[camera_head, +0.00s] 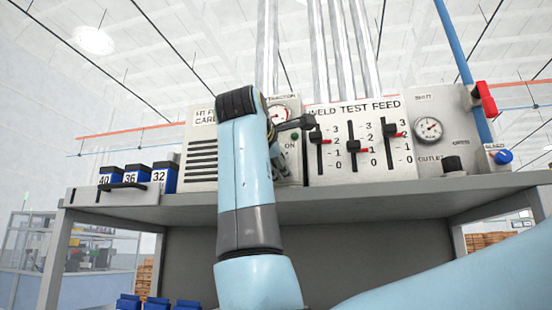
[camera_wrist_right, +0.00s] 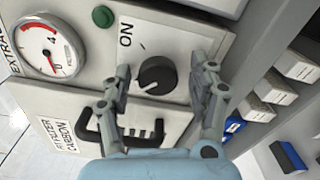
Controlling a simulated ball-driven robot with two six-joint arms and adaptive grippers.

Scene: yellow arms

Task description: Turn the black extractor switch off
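The black extractor switch (camera_wrist_right: 157,75) is a round knob on the pale extractor panel, beside the word ON, in the right wrist view. A pale mark shows on its face, but I cannot read its setting for sure. My right gripper (camera_wrist_right: 166,80) is open, one finger on each side of the knob; I cannot tell whether either finger touches it. My left gripper is not in view.
The extractor gauge (camera_wrist_right: 48,50) and a green lamp (camera_wrist_right: 102,16) are near the knob. A black handle (camera_wrist_right: 92,128) sticks out by the filter label. The weld test feed panel (camera_head: 375,165) with sliders stands to the right. Blue numbered boxes (camera_head: 137,178) sit on the shelf (camera_head: 400,198).

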